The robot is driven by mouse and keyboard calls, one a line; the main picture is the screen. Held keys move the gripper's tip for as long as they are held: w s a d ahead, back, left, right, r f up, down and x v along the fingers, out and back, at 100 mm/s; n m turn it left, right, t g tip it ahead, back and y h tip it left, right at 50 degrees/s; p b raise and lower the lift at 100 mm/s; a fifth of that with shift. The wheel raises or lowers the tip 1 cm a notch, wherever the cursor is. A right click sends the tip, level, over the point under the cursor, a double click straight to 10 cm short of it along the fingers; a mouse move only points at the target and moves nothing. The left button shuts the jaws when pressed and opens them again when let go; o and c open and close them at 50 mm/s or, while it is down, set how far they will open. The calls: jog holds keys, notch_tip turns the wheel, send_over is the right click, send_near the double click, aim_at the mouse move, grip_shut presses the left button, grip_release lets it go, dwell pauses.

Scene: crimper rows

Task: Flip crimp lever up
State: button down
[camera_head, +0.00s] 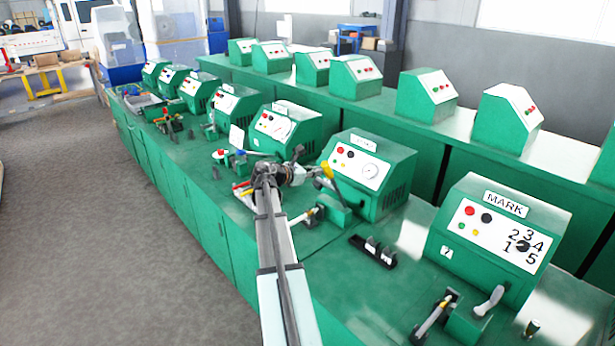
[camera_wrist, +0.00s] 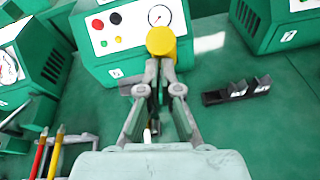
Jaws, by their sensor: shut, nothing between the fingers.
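The green crimp machine (camera_head: 398,160) has a white panel with red, yellow and green buttons and a round gauge; its sign looks like CRIMP but is blurred. It also fills the top of the wrist view (camera_wrist: 110,68). A lever with a yellow knob (camera_head: 327,170) stands in front of its panel. In the wrist view the yellow knob (camera_wrist: 161,40) lies straight ahead of my fingertips. My gripper (camera_head: 318,178) is shut and empty, its tips (camera_wrist: 160,66) close to the knob. I cannot tell whether they touch it. The lever's shaft is mostly hidden by my fingers.
A black holder (camera_head: 373,251) lies right of the crimp machine, and the green MARK machine (camera_head: 540,216) stands nearer on the right. Red and yellow handled tools (camera_wrist: 46,150) lie at lower left in the wrist view. Several similar machines line the bench behind.

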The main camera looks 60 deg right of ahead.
jog(key=shift+w+d+r, duration=0.1)
jog(key=shift+d+r, duration=0.65)
jog(key=shift+r, duration=0.2)
jog(key=w+a+r+p, duration=0.2)
jog(key=a+r+p, duration=0.3)
jog(key=a, duration=0.2)
jog(key=shift+w+a+r+p, duration=0.2)
jog(key=shift+w+r+p, duration=0.1)
jog(key=shift+r+p, duration=0.1)
